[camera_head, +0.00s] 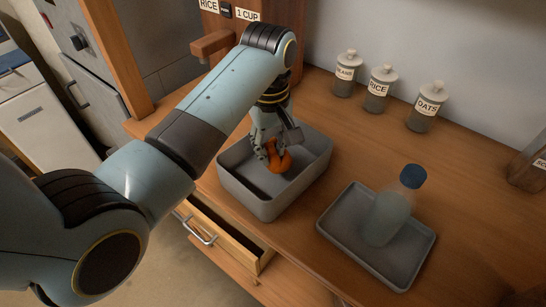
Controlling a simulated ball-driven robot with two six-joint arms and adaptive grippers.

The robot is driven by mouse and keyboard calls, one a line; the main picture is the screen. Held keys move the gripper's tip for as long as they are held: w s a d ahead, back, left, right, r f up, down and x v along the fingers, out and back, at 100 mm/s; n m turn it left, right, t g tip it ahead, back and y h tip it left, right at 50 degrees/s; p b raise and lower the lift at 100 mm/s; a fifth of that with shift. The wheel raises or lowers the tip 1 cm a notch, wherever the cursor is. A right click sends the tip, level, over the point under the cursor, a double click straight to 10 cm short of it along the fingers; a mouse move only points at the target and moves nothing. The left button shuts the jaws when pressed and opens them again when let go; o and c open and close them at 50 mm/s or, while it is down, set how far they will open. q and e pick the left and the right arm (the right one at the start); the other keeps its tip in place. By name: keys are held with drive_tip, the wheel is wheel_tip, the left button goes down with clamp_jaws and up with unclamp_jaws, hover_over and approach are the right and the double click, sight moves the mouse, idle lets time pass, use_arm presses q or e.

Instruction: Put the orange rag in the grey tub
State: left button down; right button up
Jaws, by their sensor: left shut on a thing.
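The orange rag (279,161) is a small bunched cloth. My left gripper (274,150) is shut on it, pointing down into the grey tub (264,207). The tub is a deep rectangular container on the wooden counter. The rag shows within the tub's opening; I cannot tell whether it touches the tub's floor. My left arm hides part of the tub's far left side. My right gripper is not in view.
A shallow grey tray (407,273) to the right holds a translucent bottle with a blue cap (413,176). Several labelled jars, including a rice jar (379,90), stand along the wall. An open drawer (222,237) juts out below the tub. Counter between jars and tray is clear.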

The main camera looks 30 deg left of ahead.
sight(272, 161)
use_arm(q)
wheel_tip(272, 161, down, 4)
drive_tip(key=shift+r, duration=0.1)
drive_tip(key=shift+f, duration=0.2)
drive_tip(key=c, duration=1.6)
unclamp_jaws()
drive_tip(key=shift+f, duration=0.15)
drive_tip(key=o, duration=0.5)
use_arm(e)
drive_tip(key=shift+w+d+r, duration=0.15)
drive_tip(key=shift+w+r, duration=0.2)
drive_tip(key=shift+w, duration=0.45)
